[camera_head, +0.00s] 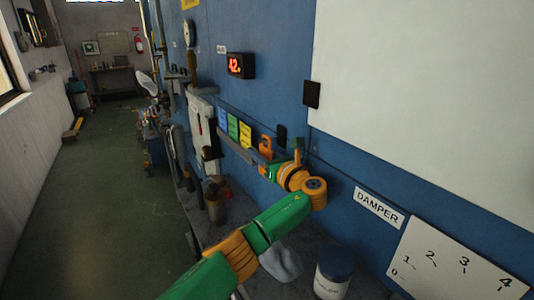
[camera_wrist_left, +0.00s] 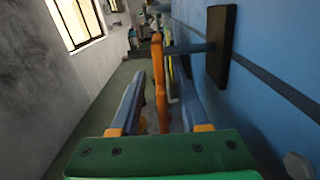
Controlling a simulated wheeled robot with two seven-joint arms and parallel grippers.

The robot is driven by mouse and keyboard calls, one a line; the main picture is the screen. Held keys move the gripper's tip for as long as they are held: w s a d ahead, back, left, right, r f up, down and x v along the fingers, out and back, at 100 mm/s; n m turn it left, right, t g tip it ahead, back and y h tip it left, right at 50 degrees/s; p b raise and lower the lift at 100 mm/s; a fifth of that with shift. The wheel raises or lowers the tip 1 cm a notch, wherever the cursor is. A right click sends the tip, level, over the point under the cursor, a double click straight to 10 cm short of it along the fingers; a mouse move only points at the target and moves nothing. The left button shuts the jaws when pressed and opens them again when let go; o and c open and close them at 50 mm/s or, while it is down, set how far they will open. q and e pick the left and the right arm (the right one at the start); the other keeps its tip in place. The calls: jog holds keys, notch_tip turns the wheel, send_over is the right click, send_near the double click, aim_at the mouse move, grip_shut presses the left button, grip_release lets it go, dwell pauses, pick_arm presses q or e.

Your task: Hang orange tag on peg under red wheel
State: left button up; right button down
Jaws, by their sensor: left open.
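The orange tag (camera_head: 266,147) is at the right end of a row of coloured tags along the blue wall. In the left wrist view the orange tag (camera_wrist_left: 159,82) shows nearly edge-on, upright between two blue-grey fingers. My left gripper (camera_head: 262,163) is at the tag, partly hidden by its own wrist. In the left wrist view my left gripper (camera_wrist_left: 160,100) is open, one finger on each side of the tag, with gaps visible. I cannot make out a red wheel or its peg clearly. My right gripper is in neither view.
Yellow (camera_head: 245,134), green (camera_head: 233,127) and blue (camera_head: 222,118) tags are left of the orange one. A dark block (camera_wrist_left: 221,47) with a rod juts from the wall close to my fingers. A lidded container (camera_head: 334,275) stands below my arm. Floor (camera_head: 100,190) is open at left.

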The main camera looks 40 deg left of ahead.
pick_arm(q)
jog(key=shift+w+a+f, duration=0.1)
jog(key=shift+w+a, duration=0.1)
jog(key=shift+a, duration=0.35)
jog(key=shift+d, duration=0.1)
jog(key=shift+c, duration=1)
grip_shut()
